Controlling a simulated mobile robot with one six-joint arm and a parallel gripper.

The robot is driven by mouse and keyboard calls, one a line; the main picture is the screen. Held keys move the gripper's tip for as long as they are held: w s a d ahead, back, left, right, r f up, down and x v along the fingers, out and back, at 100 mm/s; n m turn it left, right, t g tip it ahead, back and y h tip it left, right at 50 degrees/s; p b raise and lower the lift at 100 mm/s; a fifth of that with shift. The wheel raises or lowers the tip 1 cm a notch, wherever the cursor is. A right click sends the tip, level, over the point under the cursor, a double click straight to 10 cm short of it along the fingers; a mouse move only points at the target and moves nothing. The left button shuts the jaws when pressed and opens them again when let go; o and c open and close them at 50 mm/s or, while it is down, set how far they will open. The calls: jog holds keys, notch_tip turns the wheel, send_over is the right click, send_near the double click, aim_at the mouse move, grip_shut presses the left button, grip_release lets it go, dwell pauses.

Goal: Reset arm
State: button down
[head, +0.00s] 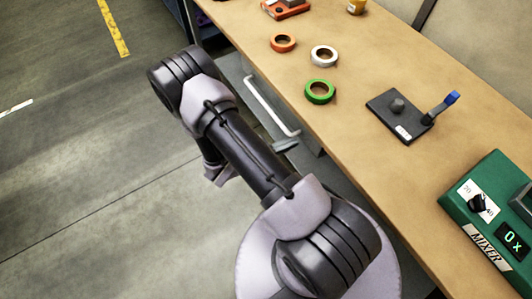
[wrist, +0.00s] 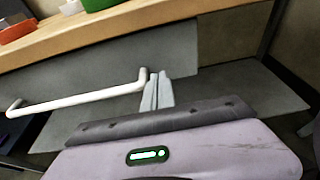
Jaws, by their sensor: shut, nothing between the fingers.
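My arm reaches from the bottom of the head view toward the upper left, beside the front edge of a wooden bench (head: 350,150). My gripper's grey fingertips (head: 286,146) show past the arm, near the near end of a white bar handle (head: 270,104). In the wrist view my gripper (wrist: 158,92) is shut and empty. Its two fingers lie together beside the right end of the handle (wrist: 80,103). I cannot tell whether they touch it. The arm hides most of the gripper body in the head view.
On the bench are an orange ring (head: 283,42), a white ring (head: 324,56), a green ring (head: 320,92), a black plate with a blue lever (head: 400,115) and a green mixer box (head: 490,215). Grey floor (head: 80,180) left of the arm is clear.

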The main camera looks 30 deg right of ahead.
jog(key=p+v, duration=0.3)
jog(key=v, duration=0.6)
jog(key=s+a+r+m+t+y, duration=0.2)
jog(key=a+r+m+y, duration=0.2)
jog(key=r+m, duration=0.3)
jog(key=s+a+r+m+t+y, duration=0.2)
jog(key=a+r+m+y, duration=0.3)
jog(key=r, duration=1.1)
jog(key=s+a+r+m+t+y, duration=0.2)
jog(key=s+a+r+m+y, duration=0.2)
jog(key=r+m+y, duration=0.3)
notch_tip(320, 180, up, 4)
jog(key=a+m, duration=0.1)
jog(key=m, duration=0.2)
jog(key=shift+s+r+y, duration=0.25)
jog(key=shift+y, duration=0.05)
